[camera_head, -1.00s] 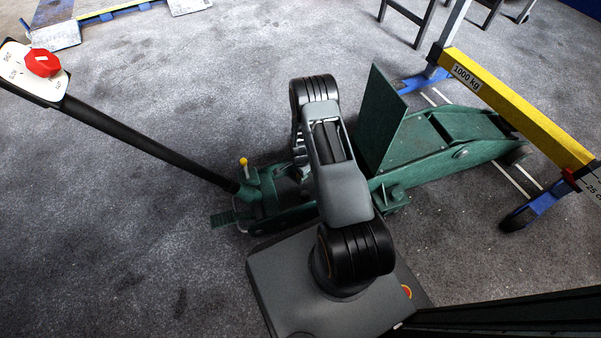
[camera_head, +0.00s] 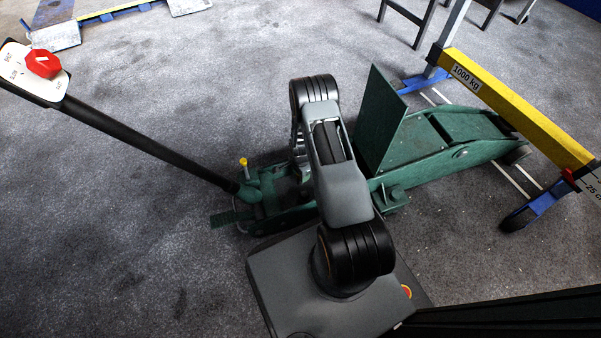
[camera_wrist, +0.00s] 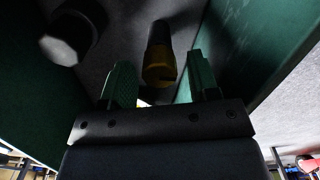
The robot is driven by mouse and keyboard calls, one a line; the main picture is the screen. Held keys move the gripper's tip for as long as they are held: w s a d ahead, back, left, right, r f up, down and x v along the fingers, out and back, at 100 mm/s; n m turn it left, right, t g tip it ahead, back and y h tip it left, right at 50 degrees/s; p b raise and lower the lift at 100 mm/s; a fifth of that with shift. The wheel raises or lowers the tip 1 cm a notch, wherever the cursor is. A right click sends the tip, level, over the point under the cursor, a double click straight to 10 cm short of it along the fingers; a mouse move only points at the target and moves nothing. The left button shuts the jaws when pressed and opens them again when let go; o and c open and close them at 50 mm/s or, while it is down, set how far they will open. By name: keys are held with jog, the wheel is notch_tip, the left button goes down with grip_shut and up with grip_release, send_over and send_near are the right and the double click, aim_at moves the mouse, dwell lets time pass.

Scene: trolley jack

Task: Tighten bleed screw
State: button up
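In the wrist view a dark round shank with a yellow hex end (camera_wrist: 158,66) stands between my fingertips; I take it to be the bleed screw. My gripper (camera_wrist: 162,80) has its two green fingers apart, one on each side, with visible gaps to the yellow end. The fingers do not appear to touch it. In the head view the green trolley jack (camera_head: 440,150) lies on the floor, and my arm hides the gripper and the screw. A small yellow-topped piece (camera_head: 243,162) stands near the base of the jack handle (camera_head: 150,145).
Green side walls of the jack (camera_wrist: 262,50) flank the gripper closely in the wrist view. A dark cylinder (camera_wrist: 70,38) is at upper left. The handle carries a red knob (camera_head: 43,63) on a white plate. A yellow beam (camera_head: 515,105) stands right of the jack.

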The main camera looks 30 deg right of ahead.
notch_tip(320, 180, up, 14)
jog(key=p, duration=0.6)
jog(key=shift+f, duration=0.1)
dwell(0.5)
